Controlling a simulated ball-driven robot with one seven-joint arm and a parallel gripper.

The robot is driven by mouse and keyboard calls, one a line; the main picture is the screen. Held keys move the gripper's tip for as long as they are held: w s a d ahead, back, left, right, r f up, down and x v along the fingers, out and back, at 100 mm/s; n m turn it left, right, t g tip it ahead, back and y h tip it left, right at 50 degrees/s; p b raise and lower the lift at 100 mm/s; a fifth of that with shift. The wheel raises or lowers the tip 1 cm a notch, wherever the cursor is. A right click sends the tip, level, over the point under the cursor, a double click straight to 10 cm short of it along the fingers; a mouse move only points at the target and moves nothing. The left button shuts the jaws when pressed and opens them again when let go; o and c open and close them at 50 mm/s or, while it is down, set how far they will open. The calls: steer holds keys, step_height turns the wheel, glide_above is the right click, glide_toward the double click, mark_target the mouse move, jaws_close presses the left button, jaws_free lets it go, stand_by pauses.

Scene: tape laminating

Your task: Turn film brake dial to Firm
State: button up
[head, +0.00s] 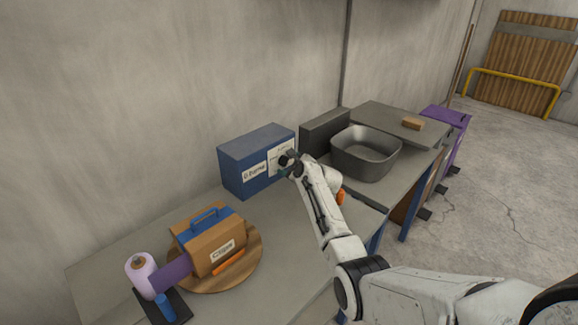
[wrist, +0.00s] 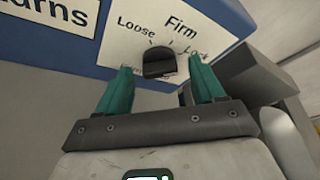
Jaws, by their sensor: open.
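The film brake dial (wrist: 159,64) is a dark knob on a white panel (wrist: 118,45) of the blue box (head: 237,177). The panel reads "Loose", "Firm" and "Lock" around the knob; lower lettering is partly hidden. I cannot tell clearly which mark the dial points to. My gripper (wrist: 160,72) is open, with one teal finger left of the dial and one right of it. I cannot tell whether either finger touches it. In the head view my gripper (head: 288,164) is at the box's front and covers the dial.
A grey basin (head: 366,157) and a grey block (head: 325,132) stand right of the box. At the front left, a brown carton (head: 207,246) sits on a round wooden board (head: 249,270), beside a purple film roll (head: 140,273). The bench between carton and box is clear.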

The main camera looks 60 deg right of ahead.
steer(key=c, duration=1.1)
steer(key=shift+o, duration=0.2)
steer(key=shift+f, duration=0.1)
steer(key=n+h+b, duration=0.2)
steer(key=n+b, duration=0.1)
steer(key=shift+w+a+f+n+b, duration=0.1)
steer(key=shift+a+f+n+b, duration=0.05)
steer(key=shift+f+n+b, duration=0.2)
steer(key=n+b, duration=0.1)
steer(key=b, duration=0.1)
steer(key=n+t+h+b, duration=0.1)
steer(key=b, duration=0.1)
steer(key=shift+f+n, duration=0.2)
steer(key=shift+n, duration=0.05)
steer(key=shift+r+n+t+h+b, duration=0.15)
steer(key=shift+n+t+h+b, duration=0.25)
steer(key=shift+n+b, duration=0.65)
